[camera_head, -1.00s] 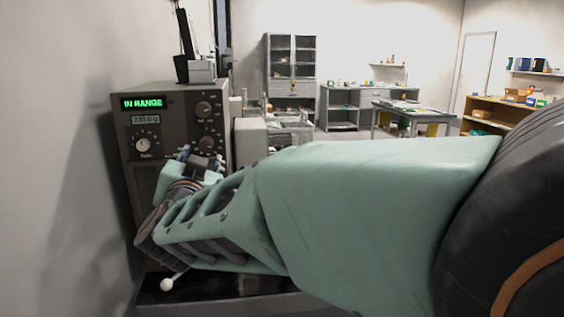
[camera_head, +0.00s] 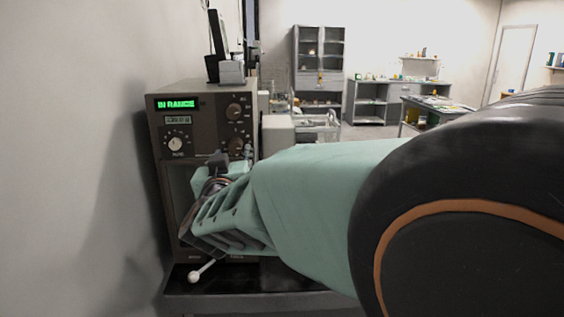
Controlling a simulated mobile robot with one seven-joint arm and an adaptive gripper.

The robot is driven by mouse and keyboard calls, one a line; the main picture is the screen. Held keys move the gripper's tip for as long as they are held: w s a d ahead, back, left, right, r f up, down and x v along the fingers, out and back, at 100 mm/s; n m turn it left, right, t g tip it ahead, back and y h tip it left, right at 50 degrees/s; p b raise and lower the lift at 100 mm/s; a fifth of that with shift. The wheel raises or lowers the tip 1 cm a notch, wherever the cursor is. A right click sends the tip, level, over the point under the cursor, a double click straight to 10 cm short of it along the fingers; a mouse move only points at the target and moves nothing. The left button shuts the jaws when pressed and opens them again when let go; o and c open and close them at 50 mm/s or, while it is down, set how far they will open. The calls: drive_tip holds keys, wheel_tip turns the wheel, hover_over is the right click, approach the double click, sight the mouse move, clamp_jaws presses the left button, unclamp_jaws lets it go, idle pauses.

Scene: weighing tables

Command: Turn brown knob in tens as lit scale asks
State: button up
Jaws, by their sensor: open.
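The scale (camera_head: 164,92) is a dark brown-grey cabinet at the left against the wall. Its green lit sign (camera_head: 177,104) reads "IN RANGE". A small grey readout (camera_head: 178,120) below is too blurred to read. Two dark brown knobs, an upper one (camera_head: 235,111) and a lower one (camera_head: 236,145), sit on the right of its face. A pale-faced dial (camera_head: 175,143) is at the left. My gripper (camera_head: 222,160) is open, just below and left of the lower knob in the picture. Contact cannot be told. My arm hides the cabinet's lower right.
A black-topped bench (camera_head: 260,281) carries the scale. A white-balled lever (camera_head: 194,276) sticks out at its lower front. A dark upright device stands on top of the scale. A grey cabinet (camera_head: 318,62) and worktables stand at the back, with open floor before them.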

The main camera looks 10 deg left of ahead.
drive_tip(key=v, duration=0.6)
drive_tip(key=shift+s, duration=0.15)
drive_tip(key=shift+d, duration=0.1)
idle(1.2)
